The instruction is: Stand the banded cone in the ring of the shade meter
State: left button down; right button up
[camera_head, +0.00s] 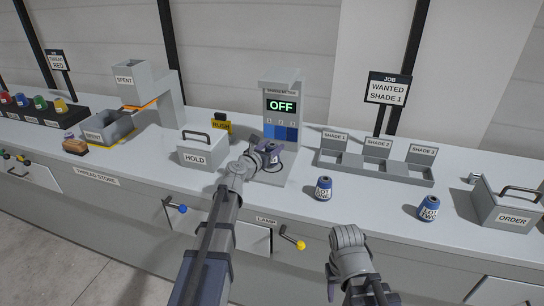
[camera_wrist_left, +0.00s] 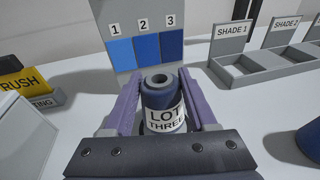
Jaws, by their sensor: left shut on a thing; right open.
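My left gripper (camera_head: 268,154) is shut on a dark blue cone (camera_wrist_left: 163,98) with a white band reading LOT THREE. The cone is upright between the purple fingers, in front of the shade meter (camera_head: 282,88). The meter's display reads OFF, and its blue swatches (camera_wrist_left: 147,50) numbered 1, 2 and 3 are behind the cone. The ring is hidden by the gripper and cone, so I cannot tell whether the cone's foot is in it. My right gripper (camera_head: 347,240) is over the front edge, open and empty.
Two more labelled blue cones, one (camera_head: 324,188) near the meter and one (camera_head: 429,208) further right, stand on the counter. The shade tray (camera_head: 375,170) is behind them. The HOLD box (camera_head: 203,149) is left of my left gripper, the ORDER box (camera_head: 507,206) far right.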

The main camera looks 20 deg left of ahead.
pick_arm(q)
jog(key=shift+f, duration=0.8)
pick_arm(e)
jog(key=shift+f, duration=0.8)
pick_arm(q)
jog(key=shift+b, duration=0.3)
jog(key=shift+f, duration=0.15)
jog(key=shift+c, duration=1)
grip_release()
pick_arm(e)
jog(key=shift+f, duration=0.15)
pick_arm(q)
jog(key=shift+s+r, duration=0.2)
jog(key=shift+r, duration=0.05)
jog(key=p+v, duration=0.2)
jog(key=v, duration=0.9)
jog(key=shift+s+a, duration=0.2)
jog(key=shift+s, duration=0.1)
pick_arm(e)
notch_tip(320, 180, up, 2)
jog(key=shift+r, duration=0.1)
